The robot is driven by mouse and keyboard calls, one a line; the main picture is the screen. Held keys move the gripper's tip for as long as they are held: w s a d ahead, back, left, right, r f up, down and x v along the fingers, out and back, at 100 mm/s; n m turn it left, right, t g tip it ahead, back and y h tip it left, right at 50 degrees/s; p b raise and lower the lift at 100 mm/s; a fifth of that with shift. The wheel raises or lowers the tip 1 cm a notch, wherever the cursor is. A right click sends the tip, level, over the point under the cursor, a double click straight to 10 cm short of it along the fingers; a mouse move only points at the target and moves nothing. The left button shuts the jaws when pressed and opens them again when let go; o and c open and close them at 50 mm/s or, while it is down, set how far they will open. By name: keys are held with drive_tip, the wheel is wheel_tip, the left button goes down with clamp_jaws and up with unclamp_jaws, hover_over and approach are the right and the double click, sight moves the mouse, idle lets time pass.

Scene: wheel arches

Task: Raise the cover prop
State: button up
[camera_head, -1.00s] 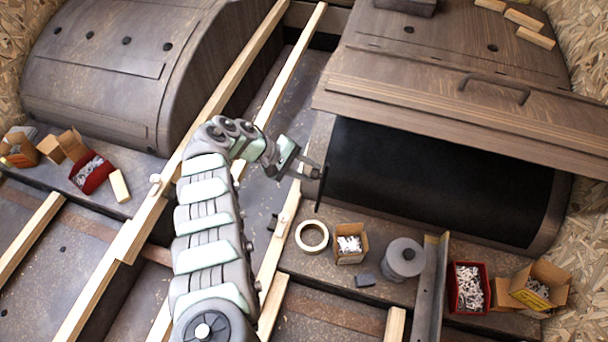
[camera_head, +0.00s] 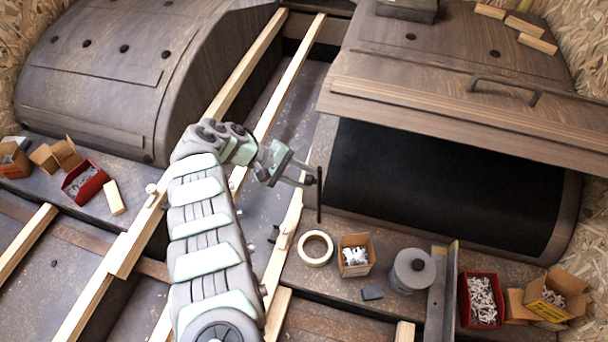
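The wooden cover (camera_head: 450,108) with a dark handle (camera_head: 500,88) is tilted up over the black opening (camera_head: 440,185) of the right wheel arch. The cover prop appears to be the thin dark rod (camera_head: 319,195) standing near upright at the left edge of that opening. My gripper (camera_head: 308,180) is at the rod's upper part, reaching it from the left. The fingers look close around the rod, but they are too small to tell whether they are closed on it. The rod's top does not visibly reach the cover's edge.
A tape roll (camera_head: 315,248), a box of white parts (camera_head: 354,256), a grey canister (camera_head: 412,270) and a red bin (camera_head: 481,300) stand in front of the opening. An upright metal angle (camera_head: 441,292) stands beside the canister. Wooden rails (camera_head: 290,80) run under my arm.

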drive_tip(key=o, duration=0.3)
drive_tip(key=shift+s+a+f, duration=0.25)
drive_tip(key=shift+a+f, duration=0.15)
drive_tip(key=shift+o, duration=0.4)
drive_tip(key=shift+r, duration=0.1)
drive_tip(key=shift+r, duration=0.1)
drive_tip(key=b+v, duration=0.3)
drive_tip(key=v, duration=0.7)
drive_tip(key=shift+a+r+b, duration=0.25)
drive_tip(key=shift+r+b, duration=0.05)
drive_tip(key=shift+b, duration=0.1)
